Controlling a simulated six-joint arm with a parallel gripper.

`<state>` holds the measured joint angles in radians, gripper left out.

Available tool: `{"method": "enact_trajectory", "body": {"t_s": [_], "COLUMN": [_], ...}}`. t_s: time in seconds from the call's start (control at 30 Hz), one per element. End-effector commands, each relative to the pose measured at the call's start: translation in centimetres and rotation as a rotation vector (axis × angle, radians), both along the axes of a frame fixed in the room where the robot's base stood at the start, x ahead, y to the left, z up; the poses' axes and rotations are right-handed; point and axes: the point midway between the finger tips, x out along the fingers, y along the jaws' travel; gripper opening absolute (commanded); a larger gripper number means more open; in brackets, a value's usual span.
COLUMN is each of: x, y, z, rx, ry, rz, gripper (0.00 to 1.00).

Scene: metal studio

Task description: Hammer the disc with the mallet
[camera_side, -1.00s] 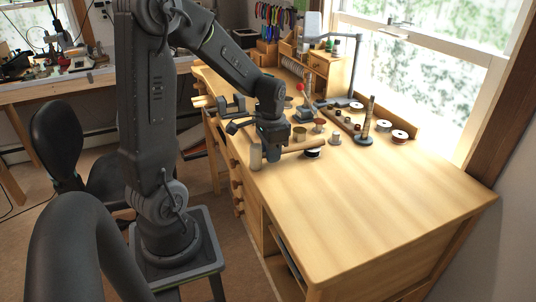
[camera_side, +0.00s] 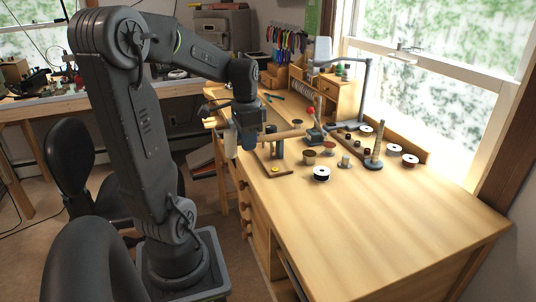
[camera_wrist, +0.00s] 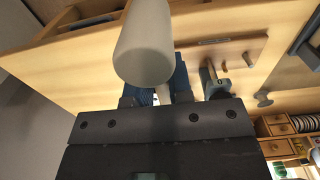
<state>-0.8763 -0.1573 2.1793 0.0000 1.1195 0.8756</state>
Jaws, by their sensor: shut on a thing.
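My gripper (camera_side: 249,140) is shut on the mallet and holds it above the left edge of the bench. The mallet has a pale cylindrical head (camera_side: 231,144) on the left and a wooden handle (camera_side: 288,133) pointing right. In the wrist view the pale head (camera_wrist: 143,42) fills the upper middle, in front of the jaws, and hides part of the bench. A small yellow disc (camera_side: 275,169) lies on a flat wooden board (camera_side: 284,174) below and right of the mallet head, apart from it. I cannot make out the disc in the wrist view.
Dark posts (camera_side: 279,150) stand at the board, close under the handle. A black-and-white spool (camera_side: 321,174), small pots (camera_side: 309,157) and an upright rod on a round base (camera_side: 375,150) stand to the right. The front right of the bench (camera_side: 400,220) is clear.

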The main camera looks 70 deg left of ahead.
Motion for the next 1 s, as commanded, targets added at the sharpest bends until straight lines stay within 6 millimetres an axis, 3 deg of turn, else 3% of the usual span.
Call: {"method": "enact_trajectory", "body": {"t_s": [0.27,0.63,0.87,1.0], "x": [-2.1,-2.2,1.3,4.6], "y": [1.5,1.6,2.3,2.6], "z": [2.3,9.3,9.9,10.2], "rx": [0.004,0.005,-0.002,-0.004], "ry": [-0.003,-0.003,0.0,-0.001], "rz": [0.001,-0.002,-0.267,-0.498], "gripper": [0.0,0.0,0.0,0.0]}}
